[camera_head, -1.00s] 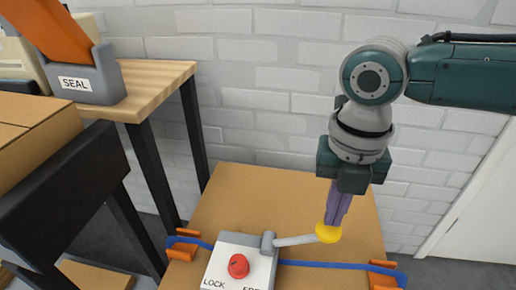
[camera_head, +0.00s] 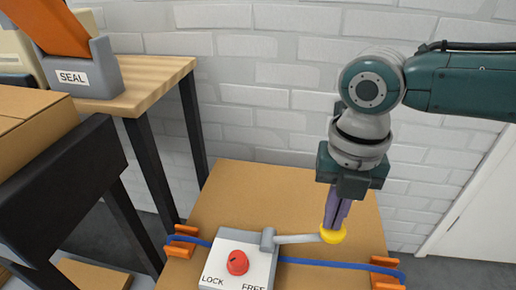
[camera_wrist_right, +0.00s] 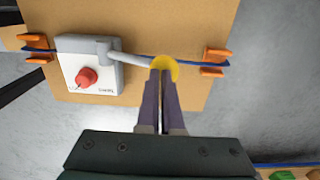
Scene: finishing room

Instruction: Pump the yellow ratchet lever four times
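The ratchet lever is a grey bar (camera_head: 296,239) with a yellow knob (camera_head: 333,235) at its right end. It comes out of a white and grey box (camera_head: 222,247) on top of a cardboard carton. My right gripper (camera_head: 336,222) points down, its purple fingers close together with their tips at the knob. In the wrist view the fingertips (camera_wrist_right: 164,75) overlap the near side of the yellow knob (camera_wrist_right: 165,65), with only a thin gap between them. They look pressed on the knob rather than spread around it. My left gripper is not in view.
A red dial (camera_head: 237,262) sits on the box between LOCK and FREE labels. A blue strap (camera_head: 335,264) crosses the carton (camera_head: 240,190) between orange corner pieces (camera_head: 385,270). A wooden table (camera_head: 160,82) with a SEAL holder stands left. A white brick wall is behind.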

